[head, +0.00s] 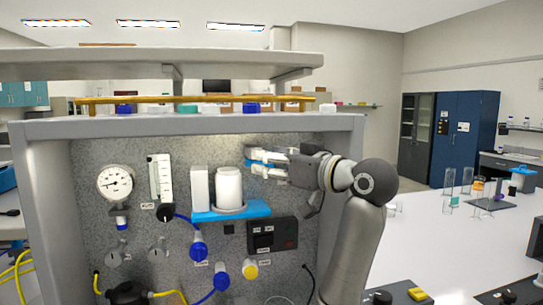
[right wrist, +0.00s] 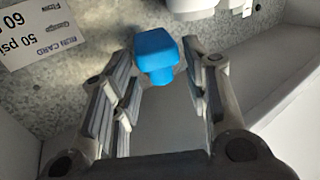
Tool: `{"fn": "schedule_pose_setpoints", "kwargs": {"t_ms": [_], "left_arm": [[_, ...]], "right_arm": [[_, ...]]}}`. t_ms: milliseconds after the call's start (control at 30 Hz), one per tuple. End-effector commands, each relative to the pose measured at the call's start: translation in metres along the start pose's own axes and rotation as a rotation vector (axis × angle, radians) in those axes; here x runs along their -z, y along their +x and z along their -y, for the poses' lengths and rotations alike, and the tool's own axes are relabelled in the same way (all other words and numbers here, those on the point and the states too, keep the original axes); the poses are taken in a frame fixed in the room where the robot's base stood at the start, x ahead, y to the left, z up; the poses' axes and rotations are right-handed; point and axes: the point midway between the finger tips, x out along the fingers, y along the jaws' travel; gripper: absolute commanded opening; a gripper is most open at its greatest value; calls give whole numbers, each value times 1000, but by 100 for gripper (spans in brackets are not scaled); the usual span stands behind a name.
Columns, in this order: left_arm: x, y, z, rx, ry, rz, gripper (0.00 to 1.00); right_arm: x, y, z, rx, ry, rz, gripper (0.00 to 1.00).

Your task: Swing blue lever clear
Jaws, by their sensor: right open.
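The blue lever shows as a blue block-shaped end (right wrist: 154,50) at the upper middle of the right wrist view. In the head view a blue part (head: 258,154) shows at the fingers of my right gripper, right of the white canister. My right gripper (head: 264,164) is open and reaches in from the right at the rig's back panel. In the right wrist view its two fingers (right wrist: 160,80) stand either side of the blue end's near part, with gaps visible. The lever's pivot is hidden. My left gripper is not in view.
A white canister (head: 229,187) stands on a blue shelf (head: 205,216) just left of the gripper. A gauge (head: 115,183) and flowmeter (head: 160,178) are farther left. The rig's right side wall (right wrist: 270,85) is close beside the gripper. A printed card (right wrist: 40,35) is on the panel.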

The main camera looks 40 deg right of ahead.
Motion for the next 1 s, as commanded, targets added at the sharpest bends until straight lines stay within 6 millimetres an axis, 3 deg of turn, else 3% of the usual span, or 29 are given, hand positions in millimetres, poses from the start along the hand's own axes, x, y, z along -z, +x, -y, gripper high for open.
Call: {"fn": "schedule_pose_setpoints", "kwargs": {"t_ms": [300,533,767,1000], "left_arm": [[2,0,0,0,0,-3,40],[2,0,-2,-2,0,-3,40],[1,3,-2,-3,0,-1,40],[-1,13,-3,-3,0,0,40]], "right_arm": [[0,3,0,0,0,0,41],[0,2,0,0,0,0,12],[-2,3,-4,39,0,3,11],[-3,3,-14,187,0,4,11]]}}
